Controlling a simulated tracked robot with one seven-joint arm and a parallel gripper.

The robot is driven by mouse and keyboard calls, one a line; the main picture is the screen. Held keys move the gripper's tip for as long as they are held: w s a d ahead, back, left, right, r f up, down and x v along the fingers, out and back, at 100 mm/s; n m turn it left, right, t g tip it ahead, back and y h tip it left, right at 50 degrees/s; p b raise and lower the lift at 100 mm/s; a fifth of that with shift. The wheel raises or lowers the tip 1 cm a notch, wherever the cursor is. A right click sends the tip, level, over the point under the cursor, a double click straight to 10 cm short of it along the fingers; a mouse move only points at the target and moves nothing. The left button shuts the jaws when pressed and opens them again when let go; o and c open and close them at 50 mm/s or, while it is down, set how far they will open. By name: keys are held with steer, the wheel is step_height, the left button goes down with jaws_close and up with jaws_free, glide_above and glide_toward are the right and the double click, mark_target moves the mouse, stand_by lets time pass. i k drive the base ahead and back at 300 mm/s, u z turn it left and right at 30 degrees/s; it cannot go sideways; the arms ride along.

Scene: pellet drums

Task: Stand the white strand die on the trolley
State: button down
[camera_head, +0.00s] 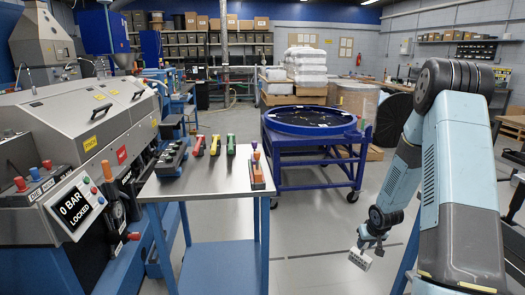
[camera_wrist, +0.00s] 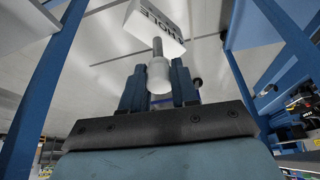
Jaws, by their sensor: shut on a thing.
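The white strand die (camera_head: 359,259) hangs below my gripper (camera_head: 372,240) at the lower right of the head view, over the floor and apart from any surface. In the wrist view, my gripper (camera_wrist: 159,85) is shut on the die's pale knob and stem. The die's white block (camera_wrist: 152,30), with dark lettering, sits beyond the fingertips and looks tilted. The steel-topped blue trolley (camera_head: 205,187) stands left of my gripper, with a lower shelf (camera_head: 219,268). Several dies with coloured handles, such as a green one (camera_head: 231,145), stand along its back edge.
A black holder (camera_head: 172,158) and an orange-and-purple handled piece (camera_head: 257,172) stand on the trolley top; its front middle is bare. A blue wheeled stand (camera_head: 315,148) with a round pan is behind. The machine (camera_head: 65,135) showing "0 BAR LOCKED" is at left.

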mark_target(248, 151)
steer(key=z, duration=0.15)
steer(key=i, duration=1.6)
steer(key=u, duration=2.8)
steer(key=k, duration=0.15)
steer(key=z, duration=1.65)
